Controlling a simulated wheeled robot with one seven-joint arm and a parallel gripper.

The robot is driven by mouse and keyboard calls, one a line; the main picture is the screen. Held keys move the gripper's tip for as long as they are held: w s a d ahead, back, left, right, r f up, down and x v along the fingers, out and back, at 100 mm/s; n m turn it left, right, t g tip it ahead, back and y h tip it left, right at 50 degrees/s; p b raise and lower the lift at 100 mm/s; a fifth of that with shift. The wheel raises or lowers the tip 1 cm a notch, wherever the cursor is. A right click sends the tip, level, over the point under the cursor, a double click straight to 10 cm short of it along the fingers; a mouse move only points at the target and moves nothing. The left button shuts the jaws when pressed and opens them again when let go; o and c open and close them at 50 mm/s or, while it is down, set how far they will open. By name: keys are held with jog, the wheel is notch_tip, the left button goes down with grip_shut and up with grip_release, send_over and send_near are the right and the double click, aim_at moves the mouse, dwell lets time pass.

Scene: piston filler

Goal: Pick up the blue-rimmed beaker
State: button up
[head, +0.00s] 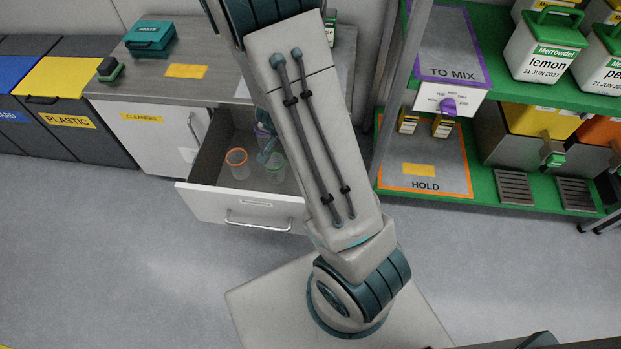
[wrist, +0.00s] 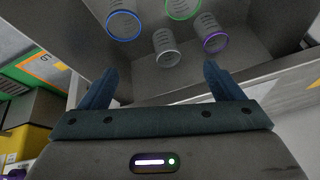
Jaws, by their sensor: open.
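The blue-rimmed beaker (wrist: 123,27) shows in the wrist view at the upper left, standing in an open drawer. It is clear with a bright blue rim. In the head view I cannot make it out; my arm covers part of the drawer. My gripper (wrist: 160,78) is open with nothing between its dark fingers. The blue-rimmed beaker lies beyond the fingertips, above the left finger in the picture and apart from it.
A grey-rimmed beaker (wrist: 166,42), a purple-rimmed one (wrist: 215,42) and a green-rimmed one (wrist: 183,10) stand close by. An orange-rimmed beaker (head: 237,164) is also in the drawer (head: 243,208). The drawer walls and the worktop (head: 225,88) bound the space.

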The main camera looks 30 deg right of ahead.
jog(key=d+f+h+b, duration=0.1)
jog(key=f+b, duration=0.1)
jog(key=f, duration=0.3)
jog(key=d+f+m+h+b, duration=0.1)
jog(key=d+f+b, duration=0.1)
jog(key=f, duration=0.3)
jog(key=d+f+h+b, duration=0.1)
jog(key=d+f+b, duration=0.1)
jog(key=f+b, duration=0.2)
jog(key=shift+s+d+f+m+g, duration=0.1)
jog(key=shift+s+f+m+g, duration=0.1)
jog(key=shift+f, duration=0.25)
jog(key=shift+s+f+m+g, duration=0.1)
jog(key=shift+s+f+g, duration=0.1)
jog(key=shift+f, duration=0.25)
jog(key=b+x, duration=0.3)
jog(key=x, duration=0.4)
jog(key=shift+d+r, duration=0.1)
jog(key=c, duration=1.1)
